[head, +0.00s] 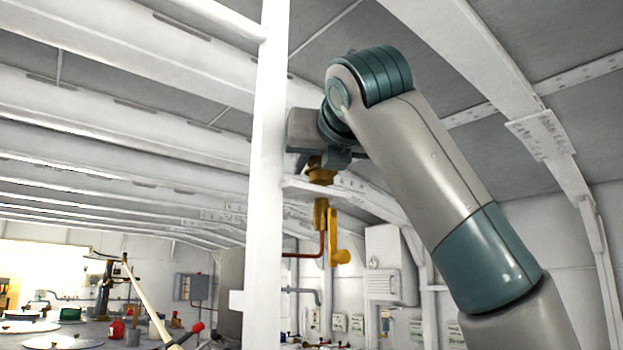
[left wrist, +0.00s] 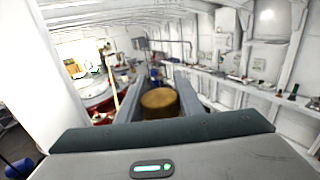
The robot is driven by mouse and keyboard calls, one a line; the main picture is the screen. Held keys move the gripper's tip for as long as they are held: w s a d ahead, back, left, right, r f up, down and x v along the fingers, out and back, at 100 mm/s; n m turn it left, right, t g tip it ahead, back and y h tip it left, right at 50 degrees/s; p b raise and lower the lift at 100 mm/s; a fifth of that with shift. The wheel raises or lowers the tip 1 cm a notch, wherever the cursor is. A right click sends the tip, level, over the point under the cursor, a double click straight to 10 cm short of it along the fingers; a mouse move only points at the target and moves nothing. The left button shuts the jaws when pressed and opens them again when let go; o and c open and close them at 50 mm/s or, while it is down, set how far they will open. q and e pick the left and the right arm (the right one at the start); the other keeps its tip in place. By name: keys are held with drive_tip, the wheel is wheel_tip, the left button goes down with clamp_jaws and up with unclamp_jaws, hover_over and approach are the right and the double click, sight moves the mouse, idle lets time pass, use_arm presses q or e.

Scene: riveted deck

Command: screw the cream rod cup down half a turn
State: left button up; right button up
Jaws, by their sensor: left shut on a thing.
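A short round cup (head: 321,176), brass-yellow rather than cream here, stands upright above a white bracket (head: 352,199) by the white post. My left gripper (head: 325,158) is above it, pointing down, its arm entering from the lower right. In the left wrist view the cup (left wrist: 160,102) shows a brown-gold round face between the two grey fingers of my left gripper (left wrist: 160,80), which is shut on it. The cup's lower joint and any thread are hidden. My right gripper is in neither view.
A thick white post (head: 266,170) stands close left of the gripper. A yellow crank-like fitting (head: 341,247) and a red pipe (head: 305,254) hang below the bracket. White beams pass overhead. A cream pole (head: 144,300) leans at the lower left.

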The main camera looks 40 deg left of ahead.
use_arm(q)
drive_tip(key=shift+w+d+r+m+t+h, duration=0.1)
drive_tip(key=shift+m+t+h, duration=0.2)
drive_tip(key=shift+m+t, duration=0.15)
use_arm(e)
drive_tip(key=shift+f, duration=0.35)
use_arm(q)
drive_tip(key=o, duration=1.1)
drive_tip(key=shift+d, duration=0.15)
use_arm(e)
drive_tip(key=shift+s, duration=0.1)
